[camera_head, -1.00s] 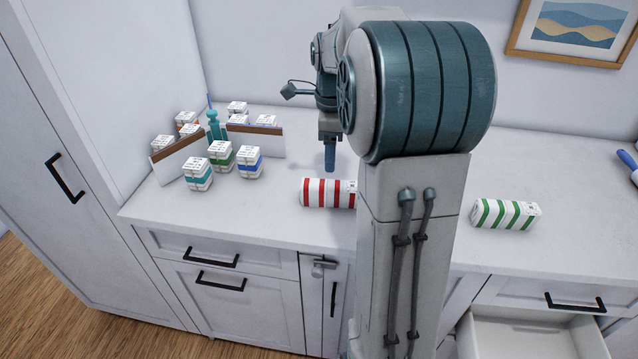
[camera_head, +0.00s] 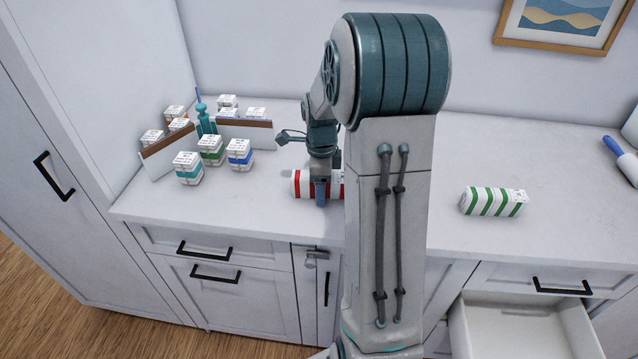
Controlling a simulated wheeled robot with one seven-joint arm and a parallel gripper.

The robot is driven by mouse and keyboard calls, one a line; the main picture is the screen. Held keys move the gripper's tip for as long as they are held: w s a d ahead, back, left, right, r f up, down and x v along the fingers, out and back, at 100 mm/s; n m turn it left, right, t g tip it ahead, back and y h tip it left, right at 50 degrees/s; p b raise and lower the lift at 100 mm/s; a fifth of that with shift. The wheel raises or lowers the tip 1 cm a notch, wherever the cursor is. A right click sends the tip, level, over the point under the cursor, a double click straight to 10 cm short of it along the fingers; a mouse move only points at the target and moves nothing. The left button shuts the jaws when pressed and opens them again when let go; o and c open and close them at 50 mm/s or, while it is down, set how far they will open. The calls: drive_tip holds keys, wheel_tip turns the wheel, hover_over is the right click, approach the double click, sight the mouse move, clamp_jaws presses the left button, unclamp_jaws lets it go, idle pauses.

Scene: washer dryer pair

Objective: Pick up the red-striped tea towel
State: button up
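The red-striped tea towel (camera_head: 304,184) is a white roll with red bands lying on the countertop, left of my arm's column. My gripper (camera_head: 321,196) is lowered in front of and over it, with a blue finger covering part of the towel. The towel's right end is hidden behind my arm. Only one finger shows clearly, so I cannot tell whether the gripper is open or shut, or whether it touches the towel.
A green-striped towel roll (camera_head: 493,202) lies to the right on the countertop (camera_head: 575,215). Several small white boxes (camera_head: 188,168), brown-topped dividers (camera_head: 168,150) and a teal bottle (camera_head: 204,119) stand at the left. An open drawer (camera_head: 525,330) is at the lower right.

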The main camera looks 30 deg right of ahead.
drive_tip(key=c, duration=1)
drive_tip(key=shift+c, duration=0.4)
drive_tip(key=shift+r, duration=0.1)
